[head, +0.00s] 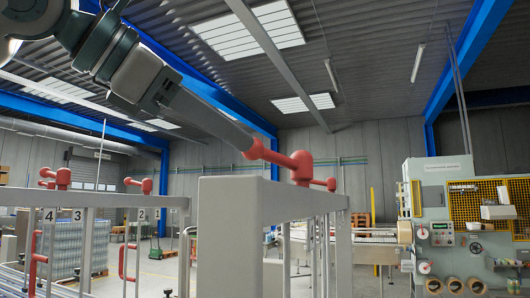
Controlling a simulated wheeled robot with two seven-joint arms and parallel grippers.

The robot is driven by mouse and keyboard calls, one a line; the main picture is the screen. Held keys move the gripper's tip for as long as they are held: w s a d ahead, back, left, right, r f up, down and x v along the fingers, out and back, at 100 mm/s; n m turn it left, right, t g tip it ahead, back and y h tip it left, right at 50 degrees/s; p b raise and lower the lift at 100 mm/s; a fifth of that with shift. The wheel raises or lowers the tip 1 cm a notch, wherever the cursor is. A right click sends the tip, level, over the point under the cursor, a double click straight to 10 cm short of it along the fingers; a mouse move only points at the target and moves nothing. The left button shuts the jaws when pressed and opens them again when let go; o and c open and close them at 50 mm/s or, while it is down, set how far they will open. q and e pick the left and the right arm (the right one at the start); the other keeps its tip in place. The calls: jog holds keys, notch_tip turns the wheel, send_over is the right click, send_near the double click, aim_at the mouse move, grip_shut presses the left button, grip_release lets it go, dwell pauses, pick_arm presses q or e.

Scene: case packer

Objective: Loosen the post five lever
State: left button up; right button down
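A red lever (280,158) sits on top of the large near grey post (230,236) in the middle of the head view. It runs from a round hub at its right to a free end at its left. No number shows on this post, so I cannot confirm that it is post five. My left gripper (243,141) reaches down from the upper left, its long grey fingers ending at the lever's left end. They overlap or touch it; I cannot tell which, nor whether they are closed around it. My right gripper is out of view.
Further red levers (61,178) stand on posts at the left, near number labels 4, 3, 2 and 1. Grey rails (320,203) run back from the near post. A control machine (440,225) stands at the right. Space above the lever is open.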

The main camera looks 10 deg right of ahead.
aim_at(264, 154)
pick_arm(q)
jog(key=p+x, duration=0.1)
jog(key=x, duration=0.7)
jog(key=shift+w+d, duration=0.1)
grip_shut()
